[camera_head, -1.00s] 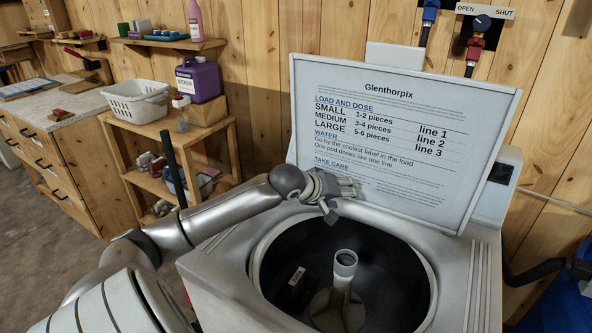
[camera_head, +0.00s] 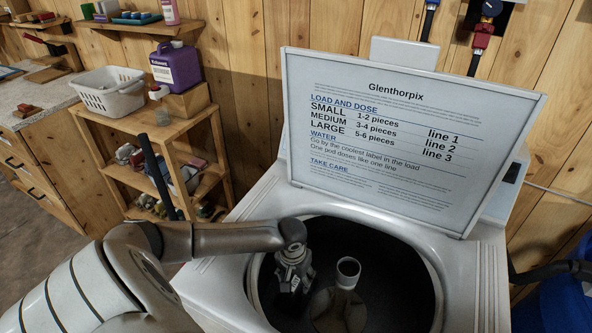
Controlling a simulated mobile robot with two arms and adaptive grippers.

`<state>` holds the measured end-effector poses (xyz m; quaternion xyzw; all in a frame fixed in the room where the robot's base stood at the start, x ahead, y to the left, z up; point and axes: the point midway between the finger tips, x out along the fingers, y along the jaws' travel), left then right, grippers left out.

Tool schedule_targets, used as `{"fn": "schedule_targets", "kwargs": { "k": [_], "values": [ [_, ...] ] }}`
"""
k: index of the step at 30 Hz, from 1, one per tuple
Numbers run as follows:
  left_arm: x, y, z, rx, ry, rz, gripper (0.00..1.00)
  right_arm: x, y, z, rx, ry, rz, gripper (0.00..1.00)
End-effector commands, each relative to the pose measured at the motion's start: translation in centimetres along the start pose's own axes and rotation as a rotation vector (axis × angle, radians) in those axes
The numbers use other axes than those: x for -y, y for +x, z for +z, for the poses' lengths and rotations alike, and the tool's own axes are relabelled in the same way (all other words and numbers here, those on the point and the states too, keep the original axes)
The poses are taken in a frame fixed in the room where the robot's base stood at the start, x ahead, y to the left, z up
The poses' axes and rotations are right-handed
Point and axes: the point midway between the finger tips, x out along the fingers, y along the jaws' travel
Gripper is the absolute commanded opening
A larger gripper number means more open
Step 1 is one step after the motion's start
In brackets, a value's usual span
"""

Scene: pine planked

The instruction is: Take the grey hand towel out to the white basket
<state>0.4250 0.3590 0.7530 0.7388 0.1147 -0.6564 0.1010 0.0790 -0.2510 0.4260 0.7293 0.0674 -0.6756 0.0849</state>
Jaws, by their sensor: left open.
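My left gripper (camera_head: 292,282) points down inside the drum (camera_head: 401,262) of the top-loading washer, left of the central agitator post (camera_head: 347,273). The gripper is open. I cannot make out a grey hand towel; the lower left of the drum is dark and partly hidden by my gripper and arm. The white basket (camera_head: 110,97) stands on top of the wooden shelf unit at the left and looks empty. My right gripper is not in view.
The washer's raised lid (camera_head: 400,140) stands behind the drum. A purple jug (camera_head: 176,66) sits on a wooden block beside the basket. A dark upright pole (camera_head: 158,178) stands before the shelf unit. A black hose (camera_head: 545,269) and blue container (camera_head: 555,300) are at right.

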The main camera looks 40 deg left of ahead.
Motion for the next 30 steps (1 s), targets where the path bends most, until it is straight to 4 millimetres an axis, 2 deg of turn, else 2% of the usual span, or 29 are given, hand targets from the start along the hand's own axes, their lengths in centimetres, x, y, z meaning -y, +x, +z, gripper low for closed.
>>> {"fn": "schedule_targets", "kwargs": {
  "k": [5, 9, 14, 23, 26, 30],
  "values": [
    [0.1, 1.3, -0.1, 0.001, -0.001, 0.001, 0.55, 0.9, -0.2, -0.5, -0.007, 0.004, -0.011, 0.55],
    [0.4, 3.1, -0.4, 0.0, -0.003, 0.0, 0.55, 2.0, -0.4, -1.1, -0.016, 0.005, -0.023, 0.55],
    [0.4, 4.9, -0.5, -0.002, -0.001, 0.001, 0.55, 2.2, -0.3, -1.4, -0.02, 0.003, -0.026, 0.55],
    [0.4, 5.4, -0.5, -0.002, 0.0, 0.001, 0.55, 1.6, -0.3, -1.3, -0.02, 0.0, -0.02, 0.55],
    [0.5, 5.4, -0.5, -0.002, 0.0, 0.001, 0.46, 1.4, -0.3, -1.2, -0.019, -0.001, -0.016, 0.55],
    [0.5, 5.4, -0.4, -0.002, 0.0, 0.001, 0.28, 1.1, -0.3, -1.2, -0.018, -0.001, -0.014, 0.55]
  ]
}}
